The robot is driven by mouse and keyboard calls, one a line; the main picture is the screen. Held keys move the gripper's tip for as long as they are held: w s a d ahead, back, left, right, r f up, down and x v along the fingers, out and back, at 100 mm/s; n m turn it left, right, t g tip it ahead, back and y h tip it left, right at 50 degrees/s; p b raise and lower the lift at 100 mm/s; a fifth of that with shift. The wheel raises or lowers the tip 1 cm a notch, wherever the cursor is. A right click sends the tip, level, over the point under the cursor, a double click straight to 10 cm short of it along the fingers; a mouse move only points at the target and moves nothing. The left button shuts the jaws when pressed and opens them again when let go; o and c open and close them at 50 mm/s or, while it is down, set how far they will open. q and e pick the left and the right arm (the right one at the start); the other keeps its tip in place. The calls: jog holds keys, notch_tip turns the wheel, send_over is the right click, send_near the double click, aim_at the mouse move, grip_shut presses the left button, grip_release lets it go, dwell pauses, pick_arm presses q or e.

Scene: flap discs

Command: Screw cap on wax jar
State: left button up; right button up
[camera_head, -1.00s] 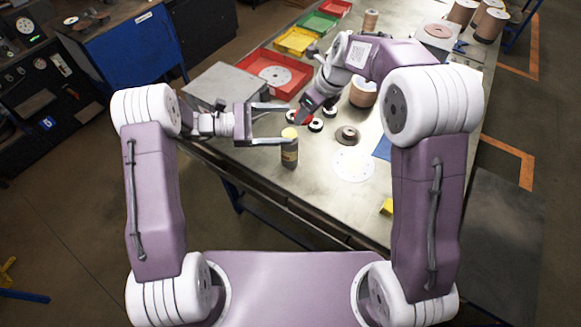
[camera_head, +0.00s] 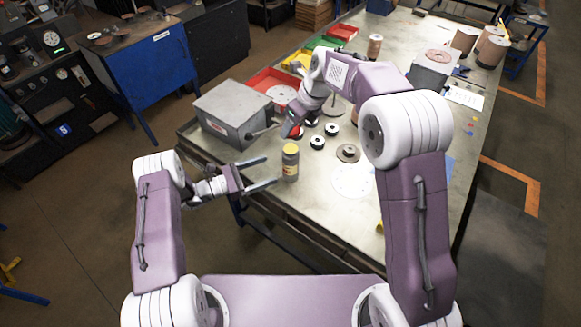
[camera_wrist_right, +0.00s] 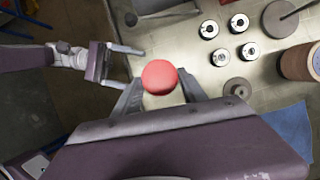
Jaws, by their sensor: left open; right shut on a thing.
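The wax jar (camera_head: 290,168) stands upright near the table's front edge, with a yellow top and a yellowish label in the head view. My left gripper (camera_head: 270,171) is open and empty, its fingertips just left of the jar and apart from it. My right gripper (camera_head: 291,130) is above and behind the jar in the head view. In the right wrist view it is shut on a round red cap (camera_wrist_right: 160,77). That cap hides whatever is below it, and the jar cannot be made out there. The left gripper (camera_wrist_right: 137,68) also shows there, with spread fingers.
A grey metal box (camera_head: 235,113) stands behind the left gripper. Several small black-and-white spools (camera_head: 317,142) and a grey disc part (camera_head: 348,153) lie right of the jar. A red bin (camera_head: 272,80) is farther back. The table (camera_head: 310,215) is clear in front.

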aim_at(291, 162)
pick_arm(q)
jog(key=x, duration=1)
jog(key=shift+s, duration=0.1)
grip_shut()
pick_arm(e)
jog(key=shift+f, duration=2.45)
